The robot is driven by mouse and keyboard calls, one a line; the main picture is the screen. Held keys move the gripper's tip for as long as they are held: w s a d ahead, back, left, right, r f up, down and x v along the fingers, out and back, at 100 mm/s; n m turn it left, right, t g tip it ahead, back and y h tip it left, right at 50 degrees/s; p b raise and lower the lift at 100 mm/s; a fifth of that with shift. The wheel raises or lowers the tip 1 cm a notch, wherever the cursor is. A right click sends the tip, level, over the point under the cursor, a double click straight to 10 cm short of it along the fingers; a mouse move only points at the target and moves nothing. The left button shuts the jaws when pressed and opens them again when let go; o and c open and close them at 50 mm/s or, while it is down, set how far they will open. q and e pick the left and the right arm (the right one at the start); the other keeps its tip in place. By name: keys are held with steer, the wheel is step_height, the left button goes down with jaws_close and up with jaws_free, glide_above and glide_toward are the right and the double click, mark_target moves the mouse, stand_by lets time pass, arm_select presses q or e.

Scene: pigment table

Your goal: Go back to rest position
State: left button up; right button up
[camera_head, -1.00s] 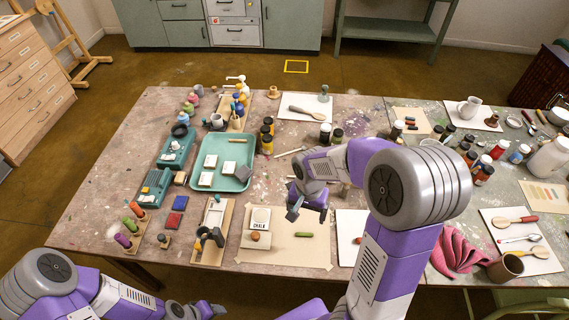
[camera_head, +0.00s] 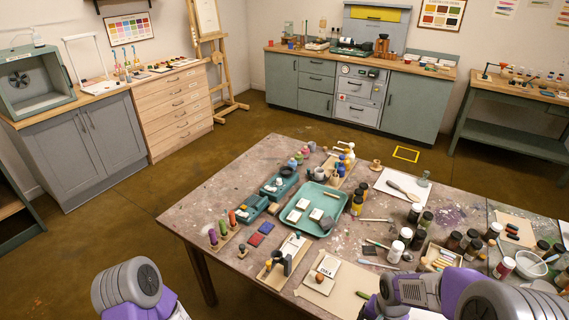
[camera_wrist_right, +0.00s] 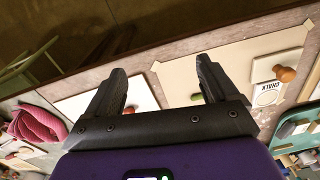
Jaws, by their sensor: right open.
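My right gripper (camera_wrist_right: 158,88) is open and empty in the right wrist view, its two dark fingers spread above the table's near edge. In the head view my right arm (camera_head: 425,290) comes in at the bottom right, over the near part of the paint-stained table (camera_head: 225,190); its fingers are hardly visible there. My left arm (camera_head: 128,285) shows at the bottom left, off the table's edge. The left gripper is out of the picture.
The right wrist view shows a pink cloth (camera_wrist_right: 38,124). Floor at left is open.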

steer(key=s+a+f+n+y, duration=0.2)
steer(key=s+a+f, duration=0.2)
steer(key=a+f, duration=0.3)
steer(key=s+a+f+n+y, duration=0.2)
steer(key=a+f, duration=0.5)
steer(key=f, duration=0.5)
steer(key=shift+s+n, duration=0.5)
steer(key=shift+s, duration=0.6)
